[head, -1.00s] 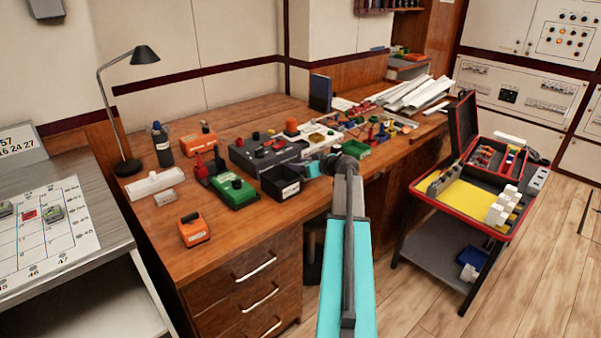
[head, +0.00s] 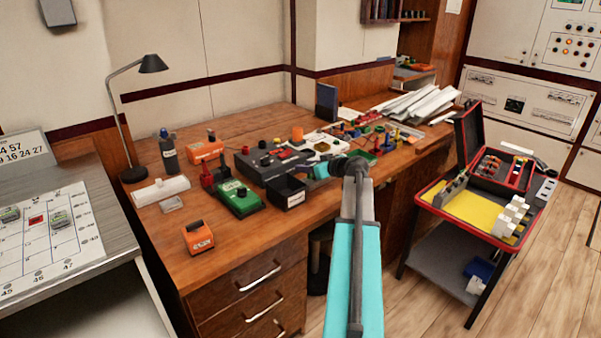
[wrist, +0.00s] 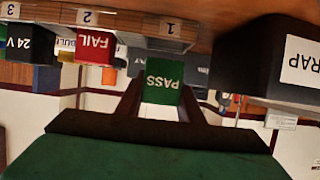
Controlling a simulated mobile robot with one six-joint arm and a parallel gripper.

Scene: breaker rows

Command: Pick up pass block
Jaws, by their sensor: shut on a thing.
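The pass block is green with white "PASS" lettering (wrist: 162,82) and shows upside down in the middle of the wrist view. My gripper (wrist: 162,97) is shut on it, with one dark finger on each side. In that picture a gap separates the block from the strip marked 1 (wrist: 168,28). In the head view my arm reaches over the bench to just right of the black bin (head: 287,192). The block cannot be made out there.
In the wrist view a red FAIL block (wrist: 95,46) and a black 24 V block (wrist: 24,44) stand beside the pass block, and a black scrap bin (wrist: 285,68) is close on the other side.

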